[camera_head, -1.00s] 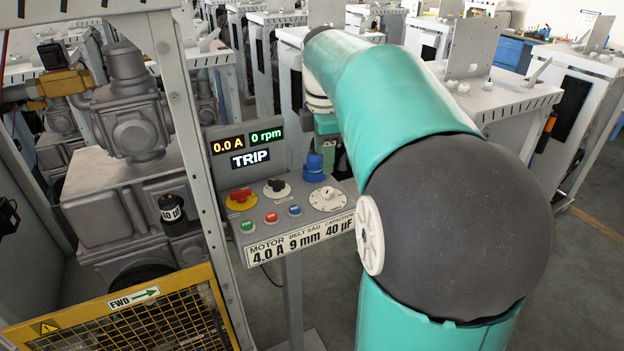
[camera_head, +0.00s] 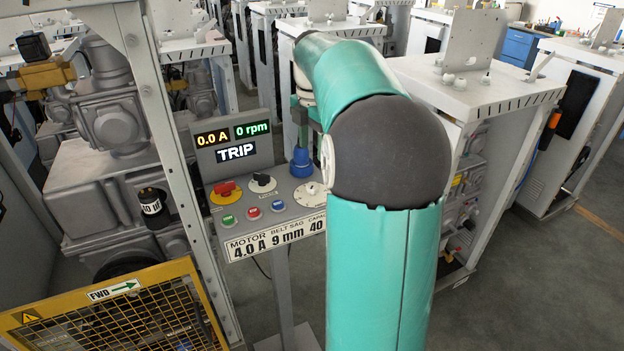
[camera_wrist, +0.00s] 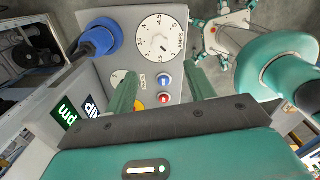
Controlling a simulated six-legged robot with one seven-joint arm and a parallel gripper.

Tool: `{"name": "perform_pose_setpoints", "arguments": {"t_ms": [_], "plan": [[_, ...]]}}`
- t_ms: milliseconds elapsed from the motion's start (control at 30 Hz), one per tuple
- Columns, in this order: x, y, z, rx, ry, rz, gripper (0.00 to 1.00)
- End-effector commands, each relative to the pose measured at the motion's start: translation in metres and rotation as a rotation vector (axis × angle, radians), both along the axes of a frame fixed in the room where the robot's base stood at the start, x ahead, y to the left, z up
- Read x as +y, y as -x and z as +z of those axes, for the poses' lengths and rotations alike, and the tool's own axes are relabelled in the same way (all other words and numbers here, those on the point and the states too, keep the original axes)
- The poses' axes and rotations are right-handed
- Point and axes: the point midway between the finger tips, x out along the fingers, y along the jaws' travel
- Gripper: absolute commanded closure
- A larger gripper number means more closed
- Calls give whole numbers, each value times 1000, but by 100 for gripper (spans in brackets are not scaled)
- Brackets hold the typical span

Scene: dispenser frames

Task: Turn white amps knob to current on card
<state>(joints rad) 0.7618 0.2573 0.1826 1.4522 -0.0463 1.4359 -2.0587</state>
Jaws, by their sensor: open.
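The white amps knob is a round dial with black marks (camera_head: 310,195), at the right end of the grey control panel, partly behind my arm. In the wrist view the whole white dial (camera_wrist: 156,37) shows at top centre, with a small dark mark near its middle. The card (camera_head: 275,242) on the panel's front reads MOTOR 4.0 A and BELT SAG 9 mm; its capacitor end is covered by my arm. My gripper (camera_wrist: 163,69) is open and empty, its two green fingers apart, with the dial beyond them in the picture. I cannot tell the distance.
The panel carries a red knob on yellow (camera_head: 227,189), a black knob on white (camera_head: 263,179), green, red and blue buttons, and a blue post (camera_head: 301,162). The displays (camera_head: 235,140) read 0.0 A, 0 rpm and TRIP. A yellow guard (camera_head: 120,310) stands at lower left.

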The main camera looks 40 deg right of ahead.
Motion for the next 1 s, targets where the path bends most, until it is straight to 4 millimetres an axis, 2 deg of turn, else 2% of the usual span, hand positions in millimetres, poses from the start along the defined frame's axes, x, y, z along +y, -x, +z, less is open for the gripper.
{"name": "perform_pose_setpoints", "arguments": {"t_ms": [300,500,700,933,1000], "plan": [[-1,0,-65,5,-2,0,46],[-2,0,-96,2,0,1,46],[-2,-1,-108,1,0,2,46],[-2,-1,-108,1,0,2,46],[-2,-1,-108,1,0,2,60]]}}
